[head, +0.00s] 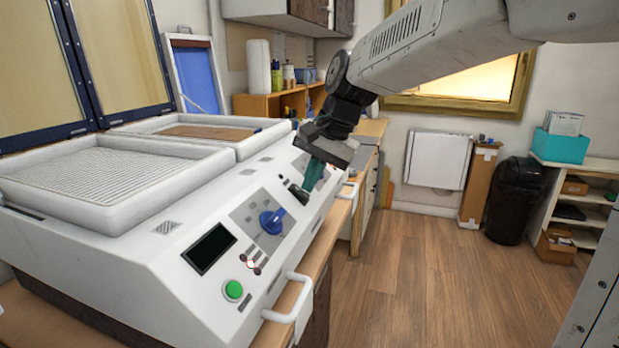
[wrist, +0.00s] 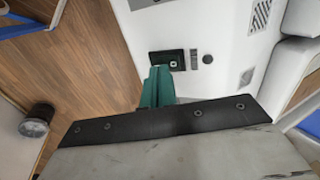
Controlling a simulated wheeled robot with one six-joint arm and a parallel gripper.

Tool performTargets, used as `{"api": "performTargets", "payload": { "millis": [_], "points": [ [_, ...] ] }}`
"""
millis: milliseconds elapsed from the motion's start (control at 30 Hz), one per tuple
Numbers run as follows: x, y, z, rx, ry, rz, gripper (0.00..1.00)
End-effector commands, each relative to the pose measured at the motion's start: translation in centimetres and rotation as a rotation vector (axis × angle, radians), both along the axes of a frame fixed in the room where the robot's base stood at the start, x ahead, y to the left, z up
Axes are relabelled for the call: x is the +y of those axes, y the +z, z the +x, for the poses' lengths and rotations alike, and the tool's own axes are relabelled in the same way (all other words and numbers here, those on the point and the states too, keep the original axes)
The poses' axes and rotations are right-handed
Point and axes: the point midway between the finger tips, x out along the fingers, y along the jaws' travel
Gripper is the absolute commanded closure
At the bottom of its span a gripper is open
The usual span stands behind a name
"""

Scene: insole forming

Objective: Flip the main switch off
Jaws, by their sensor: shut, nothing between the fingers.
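A black rectangular switch (wrist: 178,56) is set in the white machine panel, with a small pale mark on it; I take it for the main switch. In the head view a black switch part (head: 298,193) shows beside my fingertips. My gripper (head: 309,186) has teal fingers closed together, pointing down at the panel. In the wrist view the closed fingertips (wrist: 159,70) overlap the lower left part of the switch. I cannot tell whether they touch it. Part of the switch is hidden behind the fingers, and its position is unclear.
The white forming machine (head: 180,290) carries a blue knob (head: 271,221), a dark display (head: 209,249) and a green button (head: 233,290). A white handle (head: 291,308) juts from its front. Open wooden floor (head: 420,285) lies to the right, with a black bin (head: 515,200) beyond.

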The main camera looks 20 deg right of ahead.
Motion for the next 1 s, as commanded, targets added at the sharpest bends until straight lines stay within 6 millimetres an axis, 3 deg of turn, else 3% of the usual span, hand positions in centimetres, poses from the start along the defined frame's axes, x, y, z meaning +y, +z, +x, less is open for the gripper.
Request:
{"api": "performTargets", "payload": {
  "millis": [267,700,1000],
  "points": [
    [-0.4,1.2,-0.3,-0.004,0.002,0.000,1.00],
    [-2.5,10.1,-1.8,-0.004,0.004,-0.001,1.00],
    [-2.9,13.0,-2.2,0.000,0.005,0.000,1.00]
  ]
}}
